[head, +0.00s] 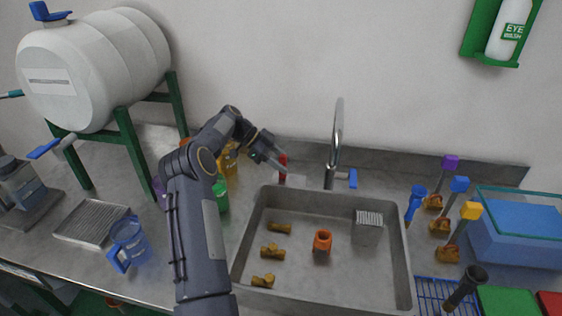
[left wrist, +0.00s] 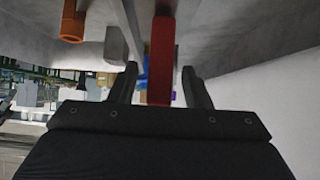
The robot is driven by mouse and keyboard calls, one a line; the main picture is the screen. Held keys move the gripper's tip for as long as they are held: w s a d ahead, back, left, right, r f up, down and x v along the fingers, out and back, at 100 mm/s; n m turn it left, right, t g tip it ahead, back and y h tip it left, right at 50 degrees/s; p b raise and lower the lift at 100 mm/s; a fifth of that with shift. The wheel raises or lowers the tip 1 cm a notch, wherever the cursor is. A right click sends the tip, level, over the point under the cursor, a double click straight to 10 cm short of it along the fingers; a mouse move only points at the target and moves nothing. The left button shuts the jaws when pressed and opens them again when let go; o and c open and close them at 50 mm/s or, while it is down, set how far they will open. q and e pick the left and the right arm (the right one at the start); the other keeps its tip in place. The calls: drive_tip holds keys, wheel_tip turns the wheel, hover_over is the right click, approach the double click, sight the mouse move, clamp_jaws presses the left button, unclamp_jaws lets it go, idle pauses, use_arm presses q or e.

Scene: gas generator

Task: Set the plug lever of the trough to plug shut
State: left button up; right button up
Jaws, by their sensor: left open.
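The trough (head: 325,285) is a grey sink basin set into the bench. The red plug lever (head: 283,166) stands on the bench behind the trough's back left corner. The lever's lower end is partly hidden in the head view. My right gripper is not in view.
A tap (head: 336,150) with a blue handle stands just right of the lever. Brass fittings (head: 272,251), an orange part (head: 322,241) and a grey basket (head: 368,228) are in the trough. Bottles (head: 221,195) stand beside my left arm. Coloured-handled valves (head: 447,225) are at right.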

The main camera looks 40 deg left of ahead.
use_arm(q)
drive_tip(key=shift+a, duration=0.1)
drive_tip(key=v, duration=0.7)
drive_tip(key=shift+a+r, duration=0.15)
drive_tip(key=shift+r, duration=0.1)
drive_tip(key=shift+s, duration=0.1)
